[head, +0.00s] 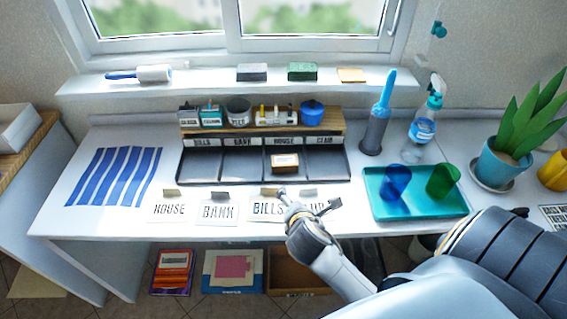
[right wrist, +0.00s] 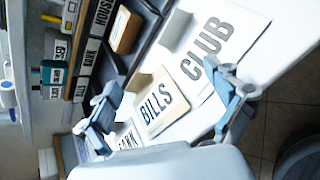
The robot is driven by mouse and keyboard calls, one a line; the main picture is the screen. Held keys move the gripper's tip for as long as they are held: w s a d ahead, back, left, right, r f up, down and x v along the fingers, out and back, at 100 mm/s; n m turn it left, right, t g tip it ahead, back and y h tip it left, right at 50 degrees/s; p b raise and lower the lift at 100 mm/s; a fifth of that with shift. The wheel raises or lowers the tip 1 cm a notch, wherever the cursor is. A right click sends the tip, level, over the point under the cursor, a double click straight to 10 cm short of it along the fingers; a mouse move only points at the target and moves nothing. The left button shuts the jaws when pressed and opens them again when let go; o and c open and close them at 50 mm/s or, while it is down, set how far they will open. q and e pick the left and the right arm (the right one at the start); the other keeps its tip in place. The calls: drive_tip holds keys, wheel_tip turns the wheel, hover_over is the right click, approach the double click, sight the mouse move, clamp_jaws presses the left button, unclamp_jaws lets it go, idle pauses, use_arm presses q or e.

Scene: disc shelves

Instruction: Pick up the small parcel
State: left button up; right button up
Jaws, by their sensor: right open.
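The small parcel (head: 285,162), a little brown box with a pale label, lies in the HOUSE compartment of the dark sorting tray (head: 203,165). It also shows in the right wrist view (right wrist: 126,32), at the top beside the HOUSE label. My right gripper (head: 308,205) is at the table's front edge, nearer than the parcel and a little right of it, above the BILLS and CLUB cards. In the right wrist view its two fingers (right wrist: 170,95) are spread wide with nothing between them. My left gripper is not in view.
Cards reading HOUSE (head: 170,209), BANK (head: 218,212) and BILLS (head: 268,209) stand before the tray; CLUB is partly hidden. A wooden riser (head: 335,126) with jars stands behind. A teal tray (head: 415,209) with two cups is right, striped cloth (head: 118,176) left.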

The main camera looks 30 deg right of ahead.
sight(285, 161)
drive_tip(key=w+n, duration=0.2)
drive_tip(key=w+d+r+n+t, duration=0.1)
drive_tip(key=w+n, duration=0.1)
drive_tip(key=n, duration=0.1)
drive_tip(key=w+n+t+h, duration=0.1)
drive_tip(key=n, duration=0.2)
drive_tip(key=shift+w+d+r, duration=0.2)
drive_tip(key=shift+w+r, duration=0.2)
drive_tip(key=shift+w+d+n, duration=0.1)
drive_tip(key=shift+w+n, duration=0.2)
drive_tip(key=shift+n, duration=0.2)
drive_tip(key=x, duration=0.8)
drive_tip(key=shift+w+b, duration=0.2)
drive_tip(key=shift+b, duration=0.15)
drive_tip(key=shift+t, duration=0.3)
drive_tip(key=x, duration=0.5)
drive_tip(key=shift+w+b, duration=0.15)
drive_tip(key=shift+b, duration=0.15)
drive_tip(key=shift+r, duration=0.1)
drive_tip(key=shift+c, duration=0.4)
drive_tip(key=c, duration=0.9)
